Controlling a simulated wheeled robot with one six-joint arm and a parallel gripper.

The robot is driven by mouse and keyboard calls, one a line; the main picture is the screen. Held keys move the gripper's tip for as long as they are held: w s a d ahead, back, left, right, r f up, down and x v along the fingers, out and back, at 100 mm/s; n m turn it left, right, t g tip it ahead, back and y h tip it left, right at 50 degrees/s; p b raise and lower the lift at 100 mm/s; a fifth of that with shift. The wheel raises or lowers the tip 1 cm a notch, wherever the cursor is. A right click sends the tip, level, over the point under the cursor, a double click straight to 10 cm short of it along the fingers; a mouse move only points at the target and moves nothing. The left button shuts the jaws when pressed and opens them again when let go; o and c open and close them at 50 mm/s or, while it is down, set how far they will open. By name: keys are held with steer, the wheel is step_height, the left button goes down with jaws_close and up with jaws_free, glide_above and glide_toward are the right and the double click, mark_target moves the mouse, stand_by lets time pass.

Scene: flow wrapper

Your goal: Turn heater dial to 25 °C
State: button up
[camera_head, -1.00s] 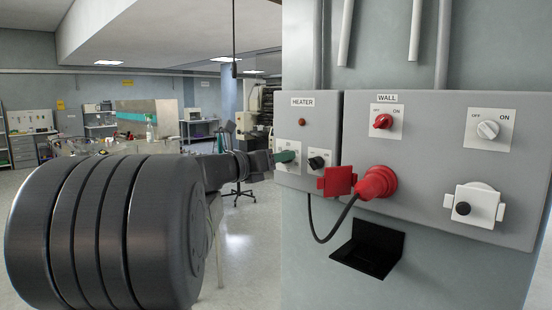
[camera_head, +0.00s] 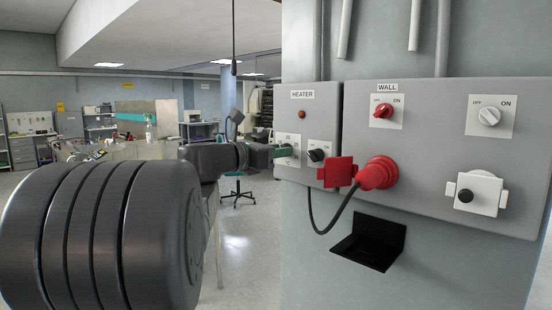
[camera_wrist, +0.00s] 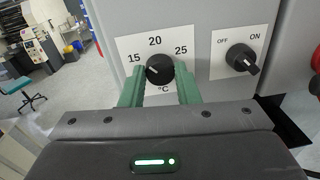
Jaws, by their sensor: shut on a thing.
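The heater dial (camera_wrist: 160,68) is a round black knob on a white plate marked 15, 20 and 25 °C. Its white pointer mark looks turned to the left, toward the 15 side, in the wrist view. My gripper (camera_wrist: 160,78) has its green fingers on either side of the dial and is shut on it. In the head view my gripper (camera_head: 283,151) reaches the left part of the grey heater box (camera_head: 325,120) from the left. The dial is hidden there by the fingers.
A black OFF/ON switch (camera_wrist: 242,58) sits close right of the dial. A red plug (camera_head: 378,173) with a cable sticks out of the wall box (camera_head: 440,150), which carries a red switch (camera_head: 382,111). A black bracket (camera_head: 370,242) is below.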

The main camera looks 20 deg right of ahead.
steer(key=shift+s+d+f+m+t+y+b, duration=0.1)
steer(key=shift+m+t+y+b, duration=0.1)
steer(key=shift+m+b, duration=2.65)
steer(key=shift+s+f+m+t+y+b, duration=0.1)
steer(key=shift+m+t+y+b, duration=0.1)
steer(key=shift+m+b, duration=2.6)
steer(key=shift+d+m+t+y+b, duration=0.15)
steer(key=shift+m+b, duration=1.5)
steer(key=shift+m, duration=2.3)
steer(key=shift+a, duration=0.1)
steer(key=o, duration=1)
steer(key=shift+c, duration=0.2)
steer(key=shift+s+a, duration=0.1)
steer(key=f+v, duration=0.1)
steer(key=v, duration=1.2)
steer(key=shift+s+a+r+b, duration=0.2)
steer(key=shift+a+r+b, duration=0.1)
steer(key=shift+r, duration=0.15)
